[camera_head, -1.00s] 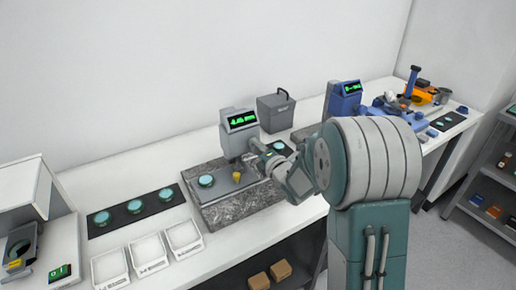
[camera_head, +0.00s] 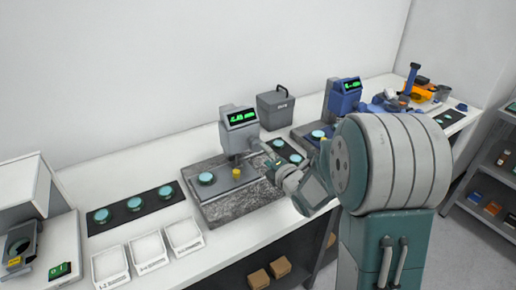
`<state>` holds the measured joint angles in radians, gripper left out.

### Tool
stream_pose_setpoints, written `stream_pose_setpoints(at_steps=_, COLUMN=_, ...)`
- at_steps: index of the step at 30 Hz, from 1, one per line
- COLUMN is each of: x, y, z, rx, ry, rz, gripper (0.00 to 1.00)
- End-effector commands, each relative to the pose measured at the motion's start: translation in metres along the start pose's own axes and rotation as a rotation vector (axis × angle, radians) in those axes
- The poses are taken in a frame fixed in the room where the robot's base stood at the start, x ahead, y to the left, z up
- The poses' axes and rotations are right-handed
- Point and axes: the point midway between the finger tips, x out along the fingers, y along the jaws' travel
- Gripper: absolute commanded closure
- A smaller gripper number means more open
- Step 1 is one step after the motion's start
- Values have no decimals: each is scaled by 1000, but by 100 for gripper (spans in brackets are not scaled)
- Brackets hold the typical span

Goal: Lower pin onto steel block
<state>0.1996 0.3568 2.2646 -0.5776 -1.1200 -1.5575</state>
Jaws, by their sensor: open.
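A grey gauge (camera_head: 239,131) with a green lit display stands on a speckled stone base (camera_head: 228,207) in the middle of the bench. A small yellow piece (camera_head: 236,173) shows below its head. A grey plate, perhaps the steel block (camera_head: 222,186), lies on the base. I cannot make out the pin's tip or whether it touches anything. My gripper (camera_head: 268,169) is at the right side of the gauge, small and partly hidden by my own wrist. It is open; I see nothing held.
A teal disc (camera_head: 206,179) lies left of the gauge. A black mat (camera_head: 135,207) with several discs and white trays (camera_head: 149,250) are further left. A grey box (camera_head: 275,108) stands behind. A blue gauge (camera_head: 342,98) is to the right.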

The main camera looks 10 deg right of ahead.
Motion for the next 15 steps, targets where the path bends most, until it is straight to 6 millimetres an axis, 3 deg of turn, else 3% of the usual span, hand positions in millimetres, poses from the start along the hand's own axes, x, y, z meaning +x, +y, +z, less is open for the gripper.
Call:
stream_pose_setpoints(at_steps=6, x=-45, y=-1, z=0, rx=0, ry=-1, rz=-2, gripper=6)
stream_pose_setpoints(at_steps=15, x=-68, y=-2, z=-2, rx=0, ry=2, rz=-3, gripper=6)
